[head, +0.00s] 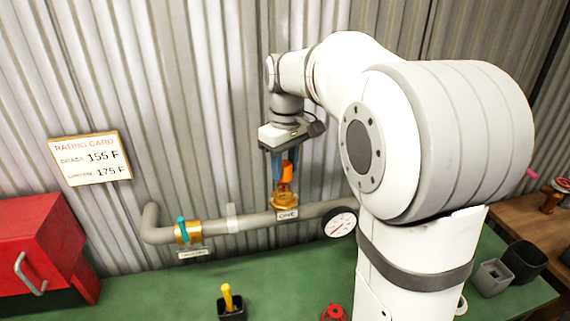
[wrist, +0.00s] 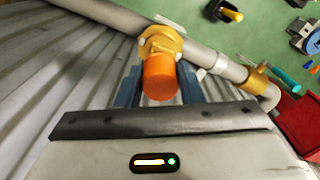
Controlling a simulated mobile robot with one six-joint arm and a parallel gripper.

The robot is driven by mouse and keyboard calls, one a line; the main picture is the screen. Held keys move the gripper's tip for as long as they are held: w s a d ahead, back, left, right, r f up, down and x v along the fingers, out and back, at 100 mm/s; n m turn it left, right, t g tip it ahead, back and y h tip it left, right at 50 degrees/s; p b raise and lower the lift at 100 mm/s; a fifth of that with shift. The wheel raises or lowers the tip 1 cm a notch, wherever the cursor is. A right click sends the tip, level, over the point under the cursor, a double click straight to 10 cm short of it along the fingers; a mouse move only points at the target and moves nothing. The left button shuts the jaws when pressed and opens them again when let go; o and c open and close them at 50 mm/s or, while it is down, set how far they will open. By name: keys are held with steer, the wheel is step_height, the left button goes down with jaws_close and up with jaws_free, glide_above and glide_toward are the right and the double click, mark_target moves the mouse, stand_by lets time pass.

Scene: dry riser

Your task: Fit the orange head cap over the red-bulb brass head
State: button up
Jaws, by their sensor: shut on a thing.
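The orange head cap (head: 287,172) is between the blue fingers of my gripper (head: 284,178), above the pipe. In the wrist view the cap (wrist: 159,80) shows as an orange cylinder, with my gripper's fingers (wrist: 159,90) on both sides of it. The brass head (head: 284,201) stands on the pipe just below the cap, and its brass body also shows beyond the cap in the wrist view (wrist: 163,39). The red bulb is not visible. I cannot tell whether the cap touches the head or how far it covers it.
The grey pipe (head: 256,221) runs along the corrugated wall, with a teal-handled brass valve (head: 188,232) at left and a gauge (head: 340,223) at right. A rating card (head: 91,158) hangs on the wall. A red cabinet (head: 38,245) and a yellow-handled tool (head: 227,297) are on the green bench.

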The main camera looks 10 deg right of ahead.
mark_target(285, 178)
steer(key=shift+f+b, duration=1.3)
steer(key=shift+f, duration=0.65)
steer(key=o, duration=1.3)
step_height(285, 178, up, 8)
steer(key=shift+s+f, duration=0.1)
steer(key=shift+s, duration=0.1)
steer(key=s+f+m+t, duration=0.1)
steer(key=s+f+m, duration=0.1)
steer(key=s+f, duration=0.2)
steer(key=s+f+m+t, duration=0.1)
steer(key=s+f, duration=0.3)
steer(key=s, duration=0.5)
steer(key=s+f+m+t, duration=0.1)
steer(key=s+f+m, duration=0.1)
steer(key=s+f, duration=0.3)
steer(key=shift+s+m, duration=0.3)
steer(key=shift+s, duration=0.85)
steer(key=shift+s+f, duration=0.2)
steer(key=shift+f, duration=0.15)
steer(key=shift+c, duration=0.3)
